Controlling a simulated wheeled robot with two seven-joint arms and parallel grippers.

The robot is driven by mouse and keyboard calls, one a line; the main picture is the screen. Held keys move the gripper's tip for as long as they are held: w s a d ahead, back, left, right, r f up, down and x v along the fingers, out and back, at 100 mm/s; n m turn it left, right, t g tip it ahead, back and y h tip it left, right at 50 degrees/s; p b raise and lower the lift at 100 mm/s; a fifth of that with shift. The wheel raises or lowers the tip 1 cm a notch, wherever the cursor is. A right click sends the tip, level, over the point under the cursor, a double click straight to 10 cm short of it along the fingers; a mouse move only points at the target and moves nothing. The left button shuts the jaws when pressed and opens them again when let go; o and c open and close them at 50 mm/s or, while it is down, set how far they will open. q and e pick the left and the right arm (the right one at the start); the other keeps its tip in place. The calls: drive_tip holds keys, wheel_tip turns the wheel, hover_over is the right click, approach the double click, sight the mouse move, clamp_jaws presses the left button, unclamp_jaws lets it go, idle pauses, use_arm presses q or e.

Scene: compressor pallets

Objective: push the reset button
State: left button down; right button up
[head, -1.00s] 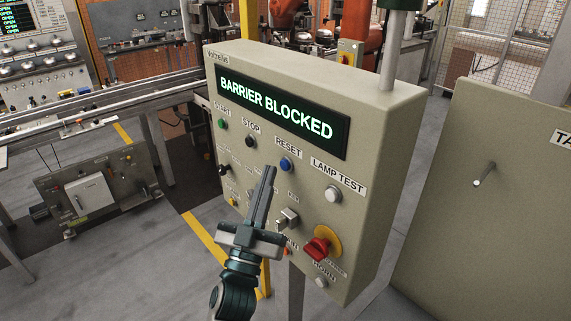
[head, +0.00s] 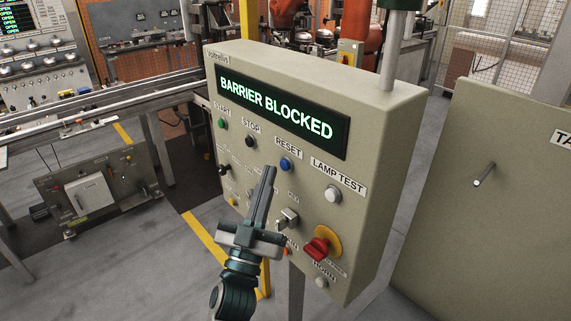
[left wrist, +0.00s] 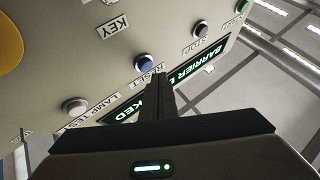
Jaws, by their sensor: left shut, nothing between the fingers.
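The blue reset button (head: 285,165) is on the front of a beige control box (head: 385,130), under the label RESET. The box's display (head: 280,110) reads BARRIER BLOCKED. My left gripper (head: 268,172) is shut and empty, its fingertips just left of and slightly below the blue button in the head view. In the left wrist view the reset button (left wrist: 145,63) shows just beyond the fingertips (left wrist: 156,76). I cannot tell whether the tips touch it. My right gripper is not in view.
Close by on the panel are the black stop button (head: 250,142), the white lamp test button (head: 333,195), a key switch (head: 288,218) and a red knob (head: 318,248) on a yellow plate. A beige cabinet (head: 500,200) stands at the right.

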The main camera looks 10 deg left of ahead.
use_arm(q)
drive_tip(key=shift+w+d, duration=0.15)
drive_tip(key=shift+w+d, duration=0.15)
drive_tip(key=shift+w, duration=0.05)
drive_tip(key=shift+w+d, duration=0.3)
drive_tip(key=shift+w, duration=0.1)
idle(1.2)
drive_tip(key=shift+s+a, duration=0.6)
drive_tip(key=shift+s, duration=0.2)
drive_tip(key=shift+p, duration=0.3)
drive_tip(key=shift+s+a+p, duration=0.3)
drive_tip(key=shift+s+a, duration=0.65)
drive_tip(key=shift+s, duration=0.25)
drive_tip(key=shift+s+a+p, duration=0.3)
drive_tip(key=shift+s+a, duration=0.6)
drive_tip(key=shift+s, duration=0.25)
drive_tip(key=shift+f, duration=0.1)
